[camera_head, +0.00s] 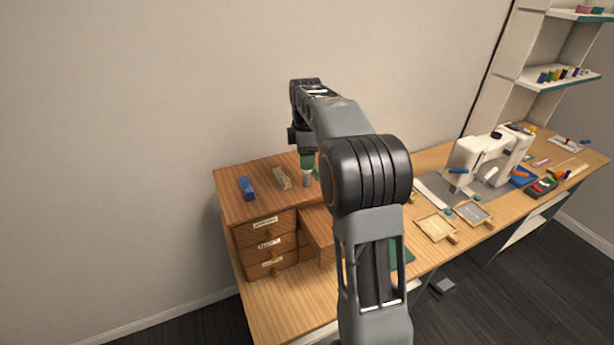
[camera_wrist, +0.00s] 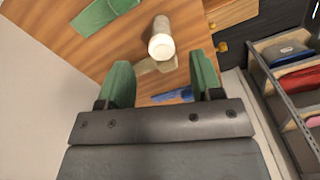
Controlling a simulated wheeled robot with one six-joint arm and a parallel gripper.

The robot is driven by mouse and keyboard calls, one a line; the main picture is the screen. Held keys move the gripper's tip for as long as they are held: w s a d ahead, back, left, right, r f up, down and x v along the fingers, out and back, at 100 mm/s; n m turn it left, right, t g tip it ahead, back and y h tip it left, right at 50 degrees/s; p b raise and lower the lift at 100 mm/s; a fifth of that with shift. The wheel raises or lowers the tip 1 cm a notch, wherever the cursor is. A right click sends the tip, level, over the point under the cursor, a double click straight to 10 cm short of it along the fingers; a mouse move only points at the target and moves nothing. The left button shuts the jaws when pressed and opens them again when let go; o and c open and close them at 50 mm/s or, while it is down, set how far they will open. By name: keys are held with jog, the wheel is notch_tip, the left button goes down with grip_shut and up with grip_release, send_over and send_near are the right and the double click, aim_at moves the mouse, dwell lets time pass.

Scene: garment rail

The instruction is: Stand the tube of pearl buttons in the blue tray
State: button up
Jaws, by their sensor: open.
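A pale tube (camera_head: 307,179), which looks like the tube of pearl buttons, stands on top of the wooden drawer cabinet. It also shows in the wrist view (camera_wrist: 161,38), with its round end facing the camera. My gripper (camera_head: 307,161) is above the cabinet top, close to the tube. In the wrist view its green fingers (camera_wrist: 161,82) are apart, with nothing held between them. The tube appears just beyond the fingertips, and I cannot tell whether they touch it. A blue tray (camera_head: 522,177) lies on the table at the right, beside the sewing machine.
A blue block (camera_head: 247,188) and a beige block (camera_head: 282,178) lie on the cabinet (camera_head: 232,205). One cabinet drawer (camera_head: 318,229) is pulled out. A white sewing machine (camera_head: 486,160) and wooden trays (camera_head: 435,228) occupy the table. Stocked shelves (camera_head: 556,78) stand at the right.

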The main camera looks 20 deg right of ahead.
aim_at(307, 172)
jog(key=shift+s+f+p, duration=0.1)
jog(key=shift+f+p, duration=0.65)
jog(key=shift+f, duration=2.3)
jog(key=c, duration=1.1)
jog(key=shift+o, duration=0.2)
jog(key=shift+r, duration=0.15)
